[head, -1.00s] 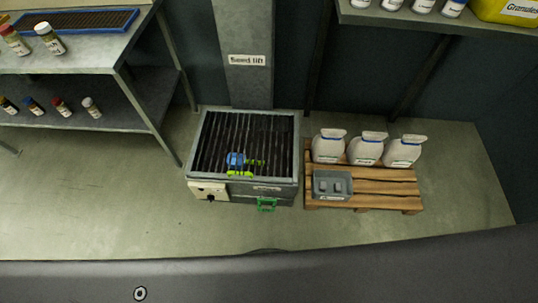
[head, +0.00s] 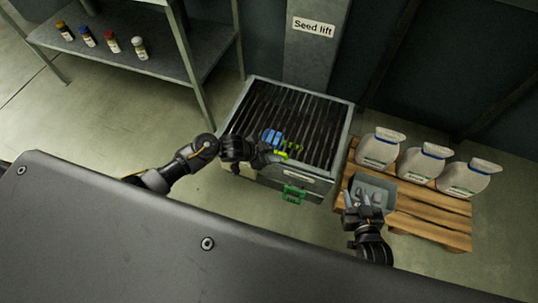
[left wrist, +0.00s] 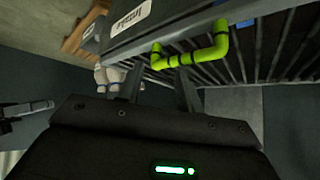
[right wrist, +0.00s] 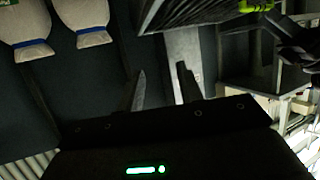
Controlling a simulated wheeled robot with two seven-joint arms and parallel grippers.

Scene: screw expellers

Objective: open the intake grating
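The intake grating (head: 305,112), a panel of dark parallel bars, lies flat and closed on top of the grey metal intake box (head: 288,178) below the seed lift. A yellow-green handle (head: 291,149) is at its front edge; it also shows large in the left wrist view (left wrist: 190,59). My left gripper (head: 278,157) is at the handle's near side. In the left wrist view its fingers (left wrist: 160,75) are apart, just short of the handle, with nothing visibly held. My right gripper (head: 363,195) is open and empty, in front of the grey bin on the pallet; its fingers (right wrist: 160,75) are apart.
A blue object (head: 272,137) sits on the grating beside the handle. A green latch-like handle (head: 293,194) is on the box front. A pallet (head: 430,222) at right carries white sacks (head: 425,163) and a grey bin (head: 382,186). A shelf (head: 170,65) stands at left.

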